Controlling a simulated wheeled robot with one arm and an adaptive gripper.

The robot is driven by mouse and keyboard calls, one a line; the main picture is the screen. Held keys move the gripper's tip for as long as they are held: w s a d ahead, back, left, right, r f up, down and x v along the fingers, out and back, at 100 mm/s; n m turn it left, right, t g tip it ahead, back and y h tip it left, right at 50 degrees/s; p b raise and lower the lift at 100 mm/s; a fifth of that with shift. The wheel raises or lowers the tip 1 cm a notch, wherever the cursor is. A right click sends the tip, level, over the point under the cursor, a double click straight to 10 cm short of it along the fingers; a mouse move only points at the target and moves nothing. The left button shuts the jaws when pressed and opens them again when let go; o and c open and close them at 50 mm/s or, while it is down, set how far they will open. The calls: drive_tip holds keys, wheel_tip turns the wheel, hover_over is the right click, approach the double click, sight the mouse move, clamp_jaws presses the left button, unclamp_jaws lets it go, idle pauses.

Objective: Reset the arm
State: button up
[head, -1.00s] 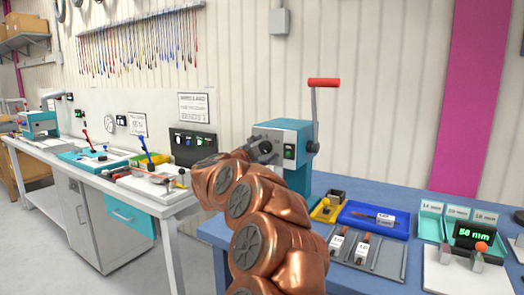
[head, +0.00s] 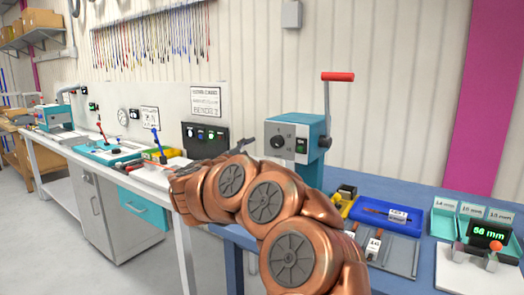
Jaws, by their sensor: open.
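My copper arm (head: 272,205) rises from the bottom of the head view and bends to the left, in front of the benches. My gripper (head: 243,146) shows only as small dark grey parts behind the arm's far links, left of the teal machine. It is open. Most of it is hidden by the arm, and nothing is seen in it. I cannot tell its exact distance from the machine.
The teal machine (head: 288,138) with a red-handled lever (head: 338,76) stands on the blue bench (head: 425,184). A blue tray (head: 385,215), a grey tray (head: 400,254) and a display (head: 487,235) reading 66 mm are to its right. A white-topped bench (head: 50,150) stands left.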

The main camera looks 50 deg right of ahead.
drive_tip(key=shift+a, duration=0.5)
idle(0.4)
